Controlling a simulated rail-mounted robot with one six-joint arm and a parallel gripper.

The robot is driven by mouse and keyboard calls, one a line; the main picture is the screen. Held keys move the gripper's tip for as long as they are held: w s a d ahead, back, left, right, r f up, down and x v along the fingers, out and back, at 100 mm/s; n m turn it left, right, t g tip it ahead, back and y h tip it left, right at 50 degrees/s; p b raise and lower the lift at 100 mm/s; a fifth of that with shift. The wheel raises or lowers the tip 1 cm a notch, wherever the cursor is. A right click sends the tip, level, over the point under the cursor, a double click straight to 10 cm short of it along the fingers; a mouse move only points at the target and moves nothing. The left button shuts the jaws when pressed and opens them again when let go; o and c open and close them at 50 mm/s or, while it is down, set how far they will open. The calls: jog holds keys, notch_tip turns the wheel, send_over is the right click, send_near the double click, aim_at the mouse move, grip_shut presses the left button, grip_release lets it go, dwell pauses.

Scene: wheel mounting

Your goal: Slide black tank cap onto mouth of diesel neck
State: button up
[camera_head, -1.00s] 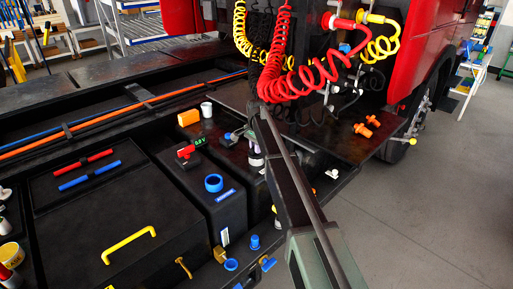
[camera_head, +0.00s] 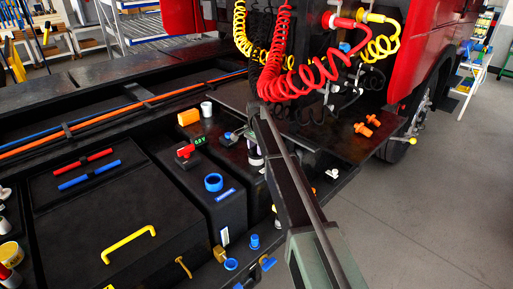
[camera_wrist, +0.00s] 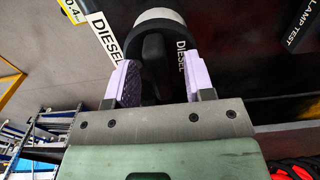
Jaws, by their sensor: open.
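In the wrist view, a rounded black part with a white DIESEL label, which looks like the tank cap (camera_wrist: 155,48), lies just beyond and partly between the fingertips. A pale grey-white round piece (camera_wrist: 160,15), perhaps the diesel neck, shows against its far side. I cannot tell how far the two overlap. My gripper (camera_wrist: 153,80) is open, with a lavender finger on each side of the black part's near portion. In the head view, my arm mostly hides this spot; a small white and dark piece (camera_head: 255,160) shows beside it.
A flat DIESEL label (camera_wrist: 106,38) and a yellow 0.4 label (camera_wrist: 72,10) are near the cap. A blue ring (camera_head: 213,183) and a red part with a 0.0 V display (camera_head: 192,147) stand to the left. Coiled red hoses (camera_head: 290,85) hang behind my arm.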

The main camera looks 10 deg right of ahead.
notch_tip(320, 180, up, 11)
jog(key=p, duration=1)
jog(key=shift+p, duration=0.35)
jog(key=shift+f, duration=0.15)
jog(key=s+f+n+b, duration=0.3)
jog(key=s, duration=1.1)
jog(key=s+f+n+b, duration=0.3)
jog(key=s+n, duration=0.1)
jog(key=s, duration=1)
jog(key=s+f+n+b, duration=0.3)
jog(key=s+n, duration=0.1)
jog(key=s, duration=1)
jog(key=shift+f, duration=0.15)
